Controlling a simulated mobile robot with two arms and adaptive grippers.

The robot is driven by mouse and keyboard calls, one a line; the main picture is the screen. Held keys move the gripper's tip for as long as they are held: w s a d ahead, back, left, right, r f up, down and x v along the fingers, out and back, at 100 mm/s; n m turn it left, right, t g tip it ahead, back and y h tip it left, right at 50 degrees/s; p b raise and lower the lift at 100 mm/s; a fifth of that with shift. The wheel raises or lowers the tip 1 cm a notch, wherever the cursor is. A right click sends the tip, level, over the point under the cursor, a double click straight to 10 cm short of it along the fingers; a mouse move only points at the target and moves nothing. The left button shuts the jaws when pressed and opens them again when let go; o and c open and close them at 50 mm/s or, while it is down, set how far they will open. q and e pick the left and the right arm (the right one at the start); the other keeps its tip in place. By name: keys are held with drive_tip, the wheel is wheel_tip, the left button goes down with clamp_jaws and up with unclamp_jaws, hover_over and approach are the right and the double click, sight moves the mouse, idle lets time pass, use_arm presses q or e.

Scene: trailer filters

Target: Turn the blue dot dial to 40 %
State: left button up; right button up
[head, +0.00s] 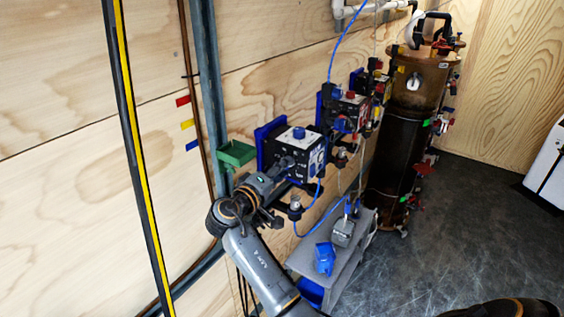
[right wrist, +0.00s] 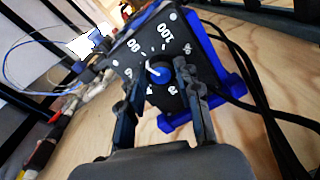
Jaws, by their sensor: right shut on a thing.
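The black control box (head: 305,155) is mounted on the wooden wall and has a blue knob on top. My right gripper (head: 287,163) reaches its left face in the head view and hides the dial there. In the right wrist view the blue dot dial (right wrist: 159,73) sits on the box's black face (right wrist: 182,62), inside a ring of white numbers. 100, 80 and 60 can be read; the lower numbers are partly hidden. My right gripper (right wrist: 158,88) is shut on the dial, one finger on each side. The dial's exact setting cannot be told. My left gripper is not in view.
A second box with red and blue parts (head: 347,108) is mounted just beyond. A tall brown cylinder (head: 400,130) stands farther right. A green tray (head: 236,153) is on the wall at left. Blue hoses and a grey shelf (head: 345,262) lie below.

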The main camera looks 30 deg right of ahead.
drive_tip(key=shift+w+r+n+g+h+p, duration=0.1)
drive_tip(key=shift+n+g+h+p, duration=0.1)
drive_tip(key=shift+n+p, duration=2.6)
drive_tip(key=shift+w+r+n+g+h+p, duration=0.1)
drive_tip(key=shift+n+g+h+p, duration=0.1)
drive_tip(key=shift+n+p, duration=2.55)
drive_tip(key=shift+w+r+n+g+h+p, duration=0.1)
drive_tip(key=shift+n+g+p, duration=0.1)
drive_tip(key=shift+n+p, duration=2.6)
drive_tip(key=shift+n+b, duration=0.7)
drive_tip(key=shift+n, duration=0.25)
drive_tip(key=shift+f, duration=0.1)
drive_tip(key=o, duration=1.1)
drive_tip(key=shift+c, duration=0.2)
drive_tip(key=shift+o, duration=0.5)
drive_tip(key=shift+f, duration=0.1)
